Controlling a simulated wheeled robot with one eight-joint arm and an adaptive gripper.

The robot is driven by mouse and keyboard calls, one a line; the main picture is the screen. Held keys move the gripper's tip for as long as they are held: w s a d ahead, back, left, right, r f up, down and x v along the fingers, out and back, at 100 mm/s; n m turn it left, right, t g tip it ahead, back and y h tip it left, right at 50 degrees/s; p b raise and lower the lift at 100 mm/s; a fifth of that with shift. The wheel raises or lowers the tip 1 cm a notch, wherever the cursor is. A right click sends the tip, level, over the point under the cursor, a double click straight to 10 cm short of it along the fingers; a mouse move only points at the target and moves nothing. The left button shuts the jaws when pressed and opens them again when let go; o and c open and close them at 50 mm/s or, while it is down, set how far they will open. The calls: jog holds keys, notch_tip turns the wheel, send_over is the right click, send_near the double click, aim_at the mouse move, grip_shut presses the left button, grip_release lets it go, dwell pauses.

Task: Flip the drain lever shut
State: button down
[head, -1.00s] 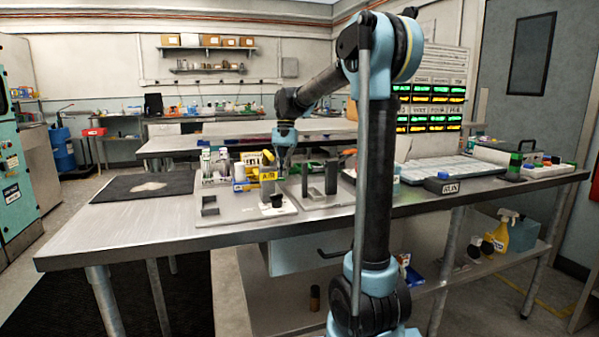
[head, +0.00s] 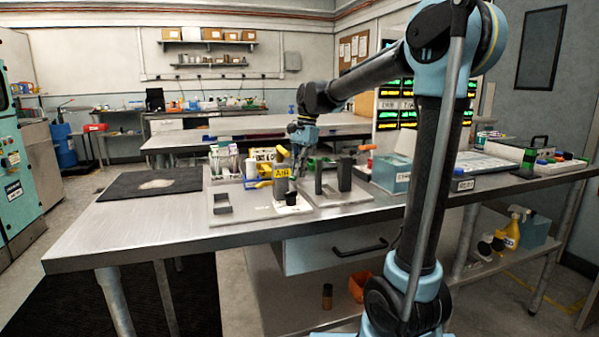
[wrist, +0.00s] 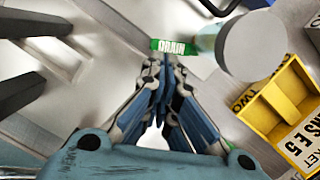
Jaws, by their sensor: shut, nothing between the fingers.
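A green label reading DRAIN (wrist: 172,46) shows in the wrist view just beyond my fingertips. I cannot tell whether it is on the lever itself or beside it. My gripper (wrist: 163,66) is shut and empty, its tips close to the label's lower edge; I cannot tell whether they touch. In the head view my gripper (head: 296,172) points down over the fixtures on the bench, behind a yellow labelled block (head: 281,174). The drain lever cannot be made out clearly there.
A round grey cap (wrist: 255,46) and a yellow tray (wrist: 282,105) stand close on the right in the wrist view. Dark posts (wrist: 32,88) are on the left. In the head view, a small black cup (head: 291,198) is in front.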

jog(key=shift+a, duration=0.2)
jog(key=shift+w+a, duration=0.35)
jog(key=shift+a, duration=0.2)
jog(key=shift+w+d+r, duration=0.1)
jog(key=shift+w+d, duration=0.25)
jog(key=w+d+r, duration=0.1)
jog(key=w+d, duration=0.1)
jog(key=shift+w+d+r, duration=0.15)
jog(key=shift+w+r, duration=0.15)
jog(key=shift+r, duration=0.1)
jog(key=v, duration=0.8)
jog(key=shift+r, duration=0.4)
jog(key=shift+s, duration=0.15)
